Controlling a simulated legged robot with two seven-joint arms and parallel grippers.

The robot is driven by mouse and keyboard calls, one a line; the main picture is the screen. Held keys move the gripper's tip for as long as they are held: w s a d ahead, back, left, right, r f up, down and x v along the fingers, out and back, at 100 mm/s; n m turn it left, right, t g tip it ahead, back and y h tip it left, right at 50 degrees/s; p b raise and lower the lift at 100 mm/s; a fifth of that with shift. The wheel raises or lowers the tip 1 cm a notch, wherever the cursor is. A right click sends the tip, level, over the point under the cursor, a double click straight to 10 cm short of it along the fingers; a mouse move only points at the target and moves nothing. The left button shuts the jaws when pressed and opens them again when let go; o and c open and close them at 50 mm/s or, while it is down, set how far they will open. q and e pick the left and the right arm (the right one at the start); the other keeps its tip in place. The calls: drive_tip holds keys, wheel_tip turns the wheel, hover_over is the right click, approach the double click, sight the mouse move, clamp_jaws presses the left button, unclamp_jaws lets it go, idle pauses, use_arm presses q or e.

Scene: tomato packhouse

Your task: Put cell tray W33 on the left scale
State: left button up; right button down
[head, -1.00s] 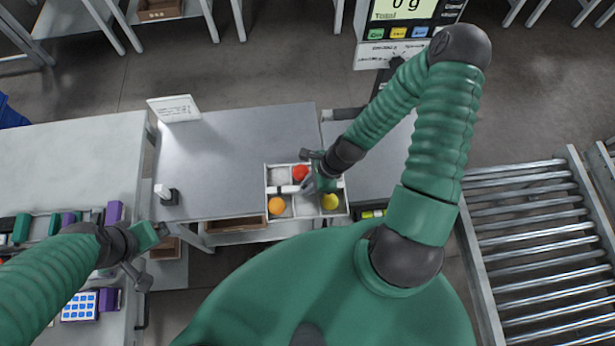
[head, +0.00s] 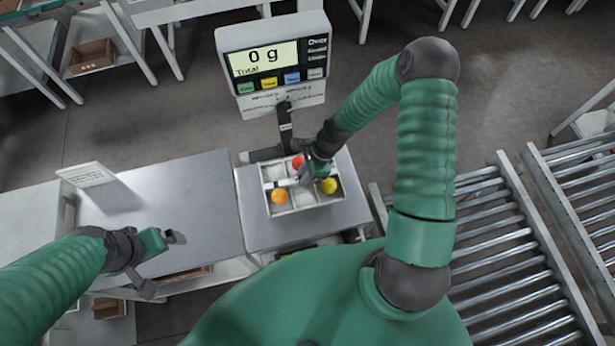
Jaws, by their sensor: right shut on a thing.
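The white cell tray (head: 304,198) has several cells holding a red tomato (head: 298,161), a yellow one (head: 328,186) and an orange one (head: 279,196). No tray label is readable. My right gripper (head: 308,174) is shut on the tray near its middle divider and partly hides it. The tray is over the plate of a scale (head: 350,212); I cannot tell whether it touches. The scale display (head: 266,58) reads 0 g. Only this scale is in view.
The grey table (head: 165,200) left of the scale is mostly clear, with a white sign card (head: 87,175) at its back left. Roller conveyors (head: 515,265) stand to the right. A brown box (head: 92,56) is on a far shelf at the back left.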

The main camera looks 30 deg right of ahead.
drive_tip(key=b+x, duration=0.3)
drive_tip(key=shift+s+a+f, duration=0.1)
drive_tip(key=shift+s+f, duration=0.05)
drive_tip(key=shift+f, duration=0.15)
drive_tip(key=f+b, duration=0.1)
drive_tip(key=d+f+b, duration=0.1)
drive_tip(key=f+b, duration=0.1)
drive_tip(key=f, duration=0.1)
drive_tip(key=shift+d, duration=0.25)
drive_tip(key=shift+f, duration=0.35)
drive_tip(key=shift+a+f+b, duration=0.1)
drive_tip(key=shift+a+b, duration=0.1)
drive_tip(key=shift+b, duration=0.1)
drive_tip(key=shift+a, duration=0.35)
drive_tip(key=shift+d, duration=0.35)
use_arm(q)
wheel_tip(320, 180, down, 7)
drive_tip(key=a, duration=0.1)
use_arm(e)
drive_tip(key=shift+f, duration=0.1)
use_arm(q)
drive_tip(key=shift+a+f, duration=0.15)
drive_tip(key=shift+a, duration=0.1)
use_arm(e)
drive_tip(key=shift+a+f, duration=0.1)
drive_tip(key=shift+a, duration=0.1)
